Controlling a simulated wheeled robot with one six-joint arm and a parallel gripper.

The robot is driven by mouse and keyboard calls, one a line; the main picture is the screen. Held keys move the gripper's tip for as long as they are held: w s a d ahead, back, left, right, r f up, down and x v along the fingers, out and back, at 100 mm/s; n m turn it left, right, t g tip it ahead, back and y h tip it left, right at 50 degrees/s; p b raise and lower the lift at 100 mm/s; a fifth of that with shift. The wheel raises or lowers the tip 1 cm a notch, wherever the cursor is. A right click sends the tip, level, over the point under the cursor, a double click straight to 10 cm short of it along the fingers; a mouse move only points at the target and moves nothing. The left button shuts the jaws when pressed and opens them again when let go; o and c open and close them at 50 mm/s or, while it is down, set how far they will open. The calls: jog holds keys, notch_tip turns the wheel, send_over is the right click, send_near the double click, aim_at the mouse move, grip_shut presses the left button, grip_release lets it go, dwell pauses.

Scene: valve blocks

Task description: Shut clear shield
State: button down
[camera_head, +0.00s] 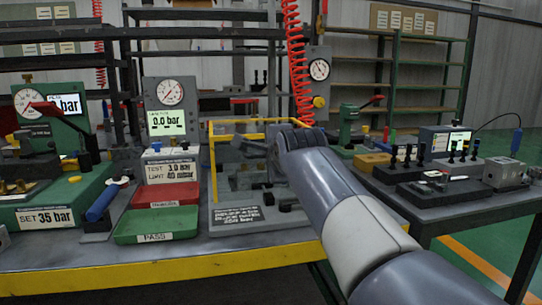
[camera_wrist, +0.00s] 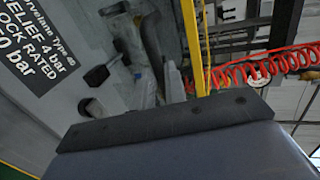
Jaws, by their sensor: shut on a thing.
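The clear shield (camera_head: 212,160) is a see-through guard with a yellow frame, standing over a grey test fixture (camera_head: 240,216) at the bench's middle. Its panels are hard to make out. A yellow frame bar (camera_wrist: 196,45) also runs down the wrist view. My gripper (camera_head: 262,149) is at the right part of the frame, shut on the shield; my arm hides much of the contact. In the wrist view, a dark bar and grey body fill the bottom and the fingertips cannot be made out.
Left of the fixture are a green PASS tray (camera_head: 155,226), a red tray (camera_head: 158,196) and a blue-handled tool (camera_head: 103,203). A red coiled hose (camera_head: 296,70) hangs behind my gripper. A second bench with black valve blocks (camera_head: 460,185) stands right.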

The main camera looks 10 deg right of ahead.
notch_tip(320, 180, down, 3)
jog(key=shift+r+g, duration=0.2)
jog(key=shift+g, duration=0.2)
jog(key=c, duration=1.5)
grip_release()
jog(key=shift+s+r, duration=0.1)
jog(key=shift+s, duration=0.15)
jog(key=shift+o, duration=0.2)
jog(key=shift+s+r, duration=0.1)
jog(key=p+v, duration=0.3)
jog(key=v, duration=0.8)
jog(key=shift+r, duration=0.15)
